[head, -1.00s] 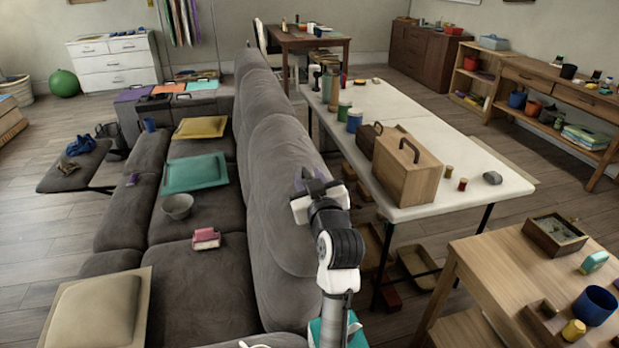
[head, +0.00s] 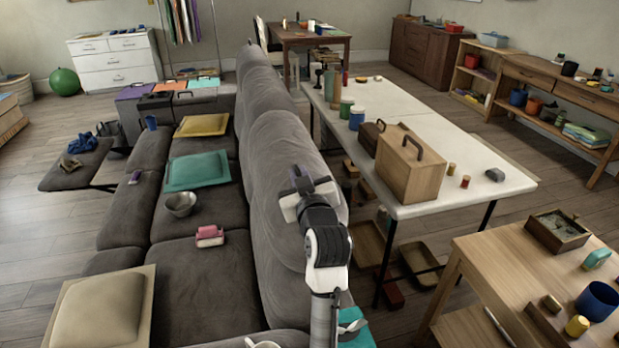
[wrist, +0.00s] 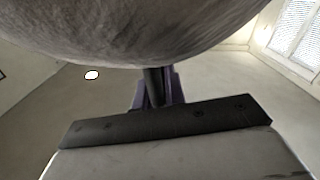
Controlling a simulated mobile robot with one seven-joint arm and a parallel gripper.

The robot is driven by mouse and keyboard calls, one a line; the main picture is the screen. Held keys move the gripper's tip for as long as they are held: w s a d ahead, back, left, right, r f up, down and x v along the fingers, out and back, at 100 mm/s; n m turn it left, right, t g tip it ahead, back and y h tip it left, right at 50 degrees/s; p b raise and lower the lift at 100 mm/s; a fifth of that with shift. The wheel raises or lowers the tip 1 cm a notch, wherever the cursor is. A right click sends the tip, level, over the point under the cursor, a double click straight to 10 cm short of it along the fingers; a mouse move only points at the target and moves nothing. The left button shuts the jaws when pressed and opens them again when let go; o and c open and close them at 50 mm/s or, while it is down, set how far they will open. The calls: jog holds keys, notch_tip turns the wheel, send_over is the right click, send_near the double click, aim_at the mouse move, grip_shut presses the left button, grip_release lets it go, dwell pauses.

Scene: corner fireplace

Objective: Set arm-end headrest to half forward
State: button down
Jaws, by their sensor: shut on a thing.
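The grey sofa's backrest line runs away from me in the head view, with rounded grey headrests along its top. The near, arm-end headrest (head: 285,150) is a large cushion; its grey fabric (wrist: 140,30) fills the top of the wrist view. My gripper (head: 301,180) is at this headrest's near part, at its upper edge. In the wrist view my gripper's purple and dark fingers (wrist: 155,90) reach up against the underside of the fabric and are shut on it. The exact grip point is hidden behind the fabric. The headrest's exact tilt is hard to tell.
A white table (head: 450,160) with a wooden box (head: 410,165) and jars stands right of the sofa. A wooden table (head: 500,250) is at the near right. Cushions, a bowl (head: 180,204) and a pink object (head: 209,236) lie on the seats.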

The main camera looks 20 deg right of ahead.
jog(key=a+n, duration=0.2)
jog(key=a, duration=0.4)
jog(key=shift+f+b, duration=0.1)
jog(key=shift+b, duration=0.3)
jog(key=shift+d, duration=0.1)
jog(key=c, duration=1.5)
grip_release()
jog(key=shift+s, duration=0.1)
